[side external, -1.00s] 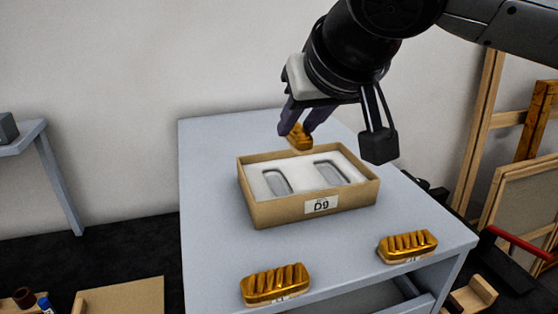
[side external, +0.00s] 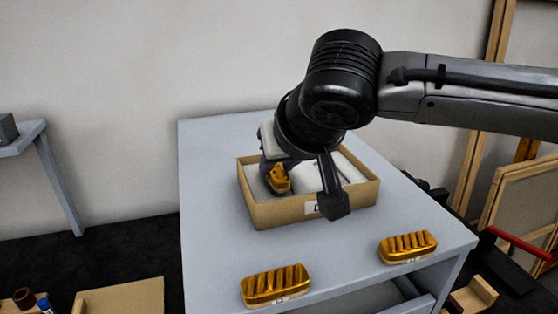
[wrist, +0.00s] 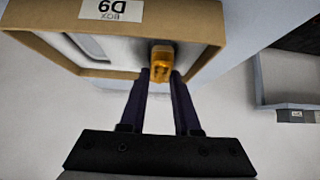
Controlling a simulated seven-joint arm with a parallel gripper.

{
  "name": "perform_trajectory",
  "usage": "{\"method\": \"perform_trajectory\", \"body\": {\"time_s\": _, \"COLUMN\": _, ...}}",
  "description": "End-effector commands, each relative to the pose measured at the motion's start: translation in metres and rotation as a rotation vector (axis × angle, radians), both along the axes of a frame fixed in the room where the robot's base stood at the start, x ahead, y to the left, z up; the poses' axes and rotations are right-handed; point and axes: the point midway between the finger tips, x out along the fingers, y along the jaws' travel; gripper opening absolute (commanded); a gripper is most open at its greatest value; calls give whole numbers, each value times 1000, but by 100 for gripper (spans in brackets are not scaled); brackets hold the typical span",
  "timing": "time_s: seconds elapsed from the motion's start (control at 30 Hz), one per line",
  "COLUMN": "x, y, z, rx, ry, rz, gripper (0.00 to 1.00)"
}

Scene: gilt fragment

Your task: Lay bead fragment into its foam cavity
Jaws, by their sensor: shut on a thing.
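My gripper (wrist: 160,77) is shut on a small gilt fragment (wrist: 162,58) with a lumpy, bead-like surface. The fragment also shows in the side view (side external: 278,178), at the left part of an open cardboard box (side external: 285,214) marked D9. White foam (side external: 306,178) lines the box. The fragment is low over the left cavity area and hides that cavity; whether it touches the foam I cannot tell. The other cavity (wrist: 91,46) shows partly in the wrist view and looks empty. My wrist covers much of the box in the side view.
Two other gilt fragments with ridges lie on the grey table, one at the front (side external: 275,285) and one at the right (side external: 407,246). The table (side external: 212,220) is clear to the left of the box. Wooden frames (side external: 520,205) stand at the right, off the table.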

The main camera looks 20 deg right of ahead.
Motion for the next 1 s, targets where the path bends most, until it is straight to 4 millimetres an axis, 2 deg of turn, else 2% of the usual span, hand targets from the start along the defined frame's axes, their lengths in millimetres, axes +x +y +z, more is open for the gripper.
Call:
{"method": "perform_trajectory", "body": {"time_s": 0.47, "x": 0, "y": 0, "z": -11, "rx": 0, "ry": -1, "rz": 0, "gripper": 0}}
{"method": "perform_trajectory", "body": {"time_s": 0.5, "x": 0, "y": 0, "z": -11, "rx": 0, "ry": 0, "rz": 0, "gripper": 34}}
{"method": "perform_trajectory", "body": {"time_s": 0.63, "x": 0, "y": 0, "z": -11, "rx": 0, "ry": 0, "rz": 0, "gripper": 58}}
{"method": "perform_trajectory", "body": {"time_s": 0.67, "x": 0, "y": 0, "z": -11, "rx": 0, "ry": 0, "rz": 0, "gripper": 61}}
{"method": "perform_trajectory", "body": {"time_s": 1.0, "x": 0, "y": 0, "z": -8, "rx": 1, "ry": 0, "rz": -1, "gripper": 61}}
